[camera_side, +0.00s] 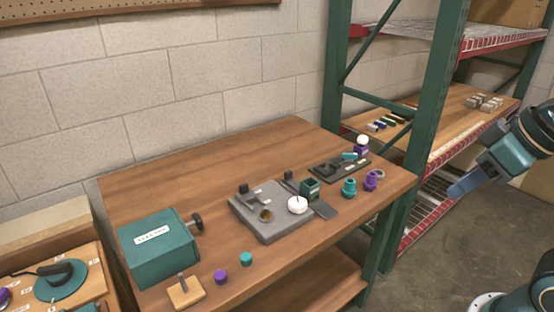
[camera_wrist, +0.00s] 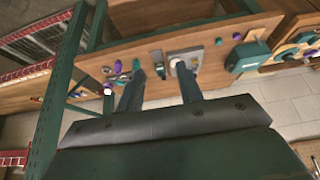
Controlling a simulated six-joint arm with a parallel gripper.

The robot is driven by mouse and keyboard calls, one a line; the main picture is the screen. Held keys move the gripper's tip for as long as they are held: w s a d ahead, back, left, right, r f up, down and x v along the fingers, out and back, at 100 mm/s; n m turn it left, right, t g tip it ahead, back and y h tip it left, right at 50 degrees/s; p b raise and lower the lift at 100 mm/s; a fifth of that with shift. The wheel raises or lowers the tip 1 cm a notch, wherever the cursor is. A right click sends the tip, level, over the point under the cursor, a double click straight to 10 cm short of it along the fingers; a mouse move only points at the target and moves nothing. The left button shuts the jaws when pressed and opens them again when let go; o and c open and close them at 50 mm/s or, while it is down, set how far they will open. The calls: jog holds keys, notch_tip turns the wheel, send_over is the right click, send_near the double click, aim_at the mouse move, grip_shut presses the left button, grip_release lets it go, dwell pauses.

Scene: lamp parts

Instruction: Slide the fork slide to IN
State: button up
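A grey fixture plate (camera_side: 262,222) lies flat on the workbench, with a dark knob, a brass-coloured round hole and a white disc (camera_side: 298,204) on or beside it. A smaller dark fixture (camera_side: 338,168) lies behind it to the right. The fork slide is too small to make out for sure, and its position cannot be read. My gripper (camera_side: 458,188) is in the air right of the bench, well away from both fixtures. In the wrist view my gripper (camera_wrist: 160,82) has its two fingers apart with nothing between them; the grey plate (camera_wrist: 186,54) shows beyond them.
A teal box (camera_side: 158,252) stands at the bench's left. Teal and purple cups (camera_side: 349,188) stand near its right edge. A small teal box (camera_side: 310,187) stands beside the grey plate. A green shelf post (camera_side: 425,100) rises between bench and arm. The bench's back left is clear.

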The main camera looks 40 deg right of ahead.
jog(key=shift+o, duration=1.2)
jog(key=w+a+r, duration=0.1)
jog(key=w+r, duration=0.3)
jog(key=w, duration=0.7)
jog(key=g, duration=0.1)
send_over(244, 185)
jog(key=s, duration=0.5)
notch_tip(244, 185, down, 15)
jog(key=shift+s, duration=0.2)
jog(key=shift+f, duration=0.1)
jog(key=x, duration=1.3)
jog(key=shift+f, duration=0.3)
